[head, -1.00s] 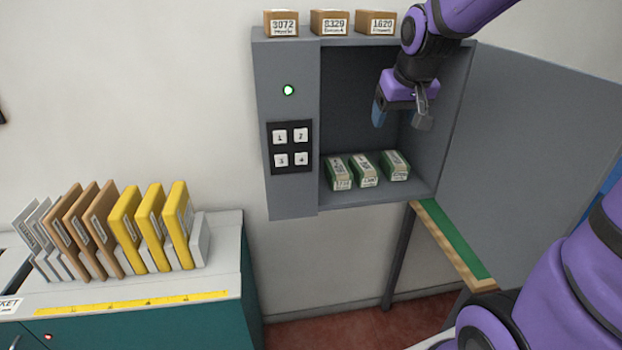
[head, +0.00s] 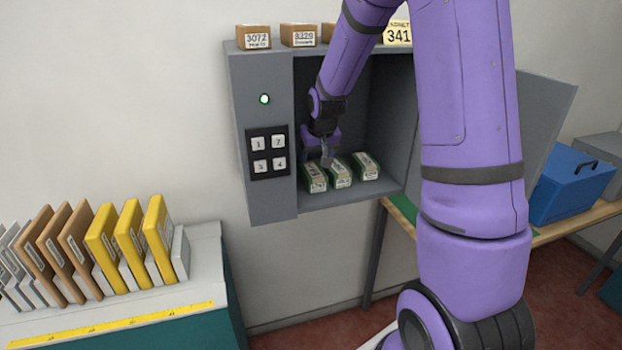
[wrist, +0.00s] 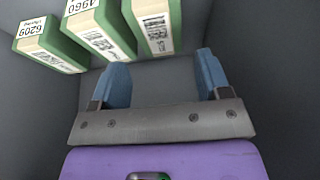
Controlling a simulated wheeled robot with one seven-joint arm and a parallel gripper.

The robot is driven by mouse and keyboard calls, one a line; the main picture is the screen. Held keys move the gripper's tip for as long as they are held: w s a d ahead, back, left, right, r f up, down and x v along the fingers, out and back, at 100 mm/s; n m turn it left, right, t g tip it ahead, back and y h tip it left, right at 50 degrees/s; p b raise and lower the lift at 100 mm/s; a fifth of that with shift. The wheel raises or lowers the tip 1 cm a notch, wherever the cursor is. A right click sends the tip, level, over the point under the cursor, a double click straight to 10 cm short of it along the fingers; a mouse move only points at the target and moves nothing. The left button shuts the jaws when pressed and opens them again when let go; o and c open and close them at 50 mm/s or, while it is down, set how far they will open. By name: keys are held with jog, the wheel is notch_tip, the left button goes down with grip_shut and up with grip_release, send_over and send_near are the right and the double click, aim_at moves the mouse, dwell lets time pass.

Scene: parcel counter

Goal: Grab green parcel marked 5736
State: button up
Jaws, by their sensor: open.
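Three green parcels with pale label strips lie side by side in the open grey locker: left (head: 314,178), middle (head: 340,173) and right (head: 366,166). Their numbers are too small to read in the head view. My gripper (head: 327,153) is inside the locker, just above the left and middle parcels. In the wrist view, its blue fingers (wrist: 163,75) are apart with nothing between them. There, one parcel (wrist: 157,24) lies just beyond the fingers, its number cut off by the frame edge. The other two (wrist: 98,30) (wrist: 50,46) are left; their numbers look like 4960 and 6209, perhaps inverted.
The locker (head: 268,190) has side walls close to my gripper, a keypad (head: 268,152) and a lit green lamp (head: 264,99). Its door (head: 545,120) stands open at right. Brown boxes (head: 254,38) sit on top. A counter (head: 205,250) holds upright parcels at left.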

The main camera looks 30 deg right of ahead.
aim_at(313, 171)
jog(key=shift+w+x, duration=0.2)
jog(key=shift+x, duration=3.15)
jog(key=shift+d+r, duration=0.1)
jog(key=shift+d, duration=0.05)
jog(key=shift+f, duration=0.25)
jog(key=c, duration=0.7)
jog(key=shift+r, duration=0.1)
